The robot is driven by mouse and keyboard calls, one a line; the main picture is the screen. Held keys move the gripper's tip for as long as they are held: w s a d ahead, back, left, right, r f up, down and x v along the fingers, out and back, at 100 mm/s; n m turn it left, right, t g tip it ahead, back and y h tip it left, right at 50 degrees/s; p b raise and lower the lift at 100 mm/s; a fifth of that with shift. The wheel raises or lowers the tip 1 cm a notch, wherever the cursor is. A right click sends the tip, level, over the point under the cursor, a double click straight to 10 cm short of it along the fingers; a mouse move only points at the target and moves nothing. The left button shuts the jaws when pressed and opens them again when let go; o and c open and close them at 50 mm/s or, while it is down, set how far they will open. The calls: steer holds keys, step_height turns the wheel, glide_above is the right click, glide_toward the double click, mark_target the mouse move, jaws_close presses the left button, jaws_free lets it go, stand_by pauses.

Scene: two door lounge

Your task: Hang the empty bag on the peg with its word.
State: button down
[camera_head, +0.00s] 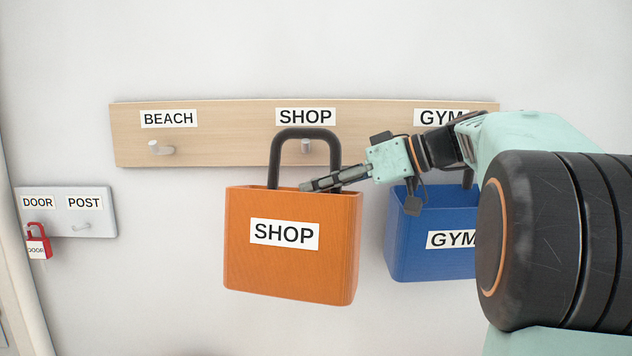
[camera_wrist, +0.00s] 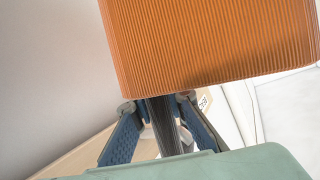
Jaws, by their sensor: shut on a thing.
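The orange bag (camera_head: 290,270), labelled SHOP, is in front of the wall board, slightly tilted in the head view. Its dark handle (camera_head: 305,133) arches above it. My gripper (camera_head: 322,184) is shut on the lower right part of the handle, near the bag's rim. The wrist view shows the bag (camera_wrist: 210,45) above, with both fingers (camera_wrist: 160,112) around the dark handle. The SHOP peg (camera_head: 306,147) shows through the handle's loop, below its top bar. I cannot tell whether the handle is around the peg or in front of it. The bag's inside is hidden.
The wooden board (camera_head: 230,140) also has a bare BEACH peg (camera_head: 160,148). A blue GYM bag (camera_head: 425,255) hangs at right, partly behind my arm. A small board (camera_head: 100,222) at left holds a red DOOR tag (camera_head: 38,245); its POST peg (camera_head: 82,227) is bare.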

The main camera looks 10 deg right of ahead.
steer(key=shift+w+d+f, duration=0.15)
steer(key=shift+w+f, duration=0.1)
steer(key=shift+w, duration=0.4)
steer(key=shift+w+d+f, duration=0.1)
steer(key=shift+w+f, duration=0.15)
steer(key=shift+w, duration=0.4)
steer(key=c, duration=1.8)
jaws_free()
steer(key=shift+c, duration=0.2)
